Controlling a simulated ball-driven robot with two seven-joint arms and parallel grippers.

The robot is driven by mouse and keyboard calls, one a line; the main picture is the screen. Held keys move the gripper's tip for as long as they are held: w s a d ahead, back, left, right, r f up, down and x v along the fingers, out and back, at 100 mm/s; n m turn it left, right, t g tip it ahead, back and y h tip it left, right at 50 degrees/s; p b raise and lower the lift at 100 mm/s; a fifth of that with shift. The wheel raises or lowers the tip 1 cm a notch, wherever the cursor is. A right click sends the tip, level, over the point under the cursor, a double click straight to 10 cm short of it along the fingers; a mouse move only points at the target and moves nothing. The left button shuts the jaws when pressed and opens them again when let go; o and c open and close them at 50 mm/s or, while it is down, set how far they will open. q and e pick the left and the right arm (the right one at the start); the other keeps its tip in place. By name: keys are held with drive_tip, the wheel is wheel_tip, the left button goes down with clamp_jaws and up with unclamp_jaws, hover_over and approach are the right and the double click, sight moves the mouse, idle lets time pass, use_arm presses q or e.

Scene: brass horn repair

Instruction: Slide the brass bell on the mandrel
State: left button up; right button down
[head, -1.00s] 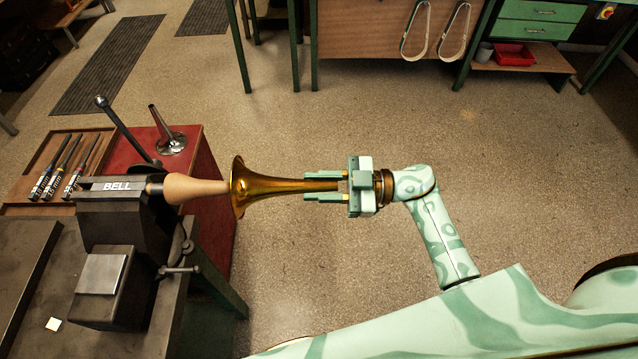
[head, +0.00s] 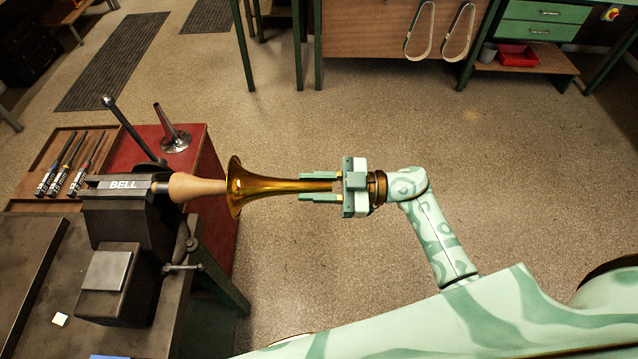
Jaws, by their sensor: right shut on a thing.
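The brass bell (head: 270,186) lies level, with its flared mouth toward the left and its narrow tube toward the right. The pale wooden mandrel (head: 197,187) sticks out to the right from the vise marked BELL (head: 122,185). The mandrel's right end is hidden inside the bell's mouth. My right gripper (head: 318,187) is shut on the narrow end of the bell, one finger on each side of the tube. My left gripper is not in view.
A red cabinet (head: 205,150) carries a metal cone on a round base (head: 172,130). A wooden tray (head: 45,150) holds labelled tools. Open floor lies right of the bell.

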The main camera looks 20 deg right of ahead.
sight(274, 187)
drive_tip(key=shift+p+x, duration=0.3)
drive_tip(key=shift+x, duration=1)
drive_tip(key=shift+p, duration=0.75)
idle(0.5)
drive_tip(key=shift+a, duration=0.1)
drive_tip(key=shift+x, duration=4.85)
drive_tip(key=c, duration=1)
unclamp_jaws()
drive_tip(key=shift+a+f, duration=0.1)
drive_tip(key=shift+c, duration=0.2)
drive_tip(key=shift+s, duration=0.1)
drive_tip(key=v, duration=1.6)
drive_tip(key=shift+d+b, duration=0.25)
drive_tip(key=shift+b, duration=0.15)
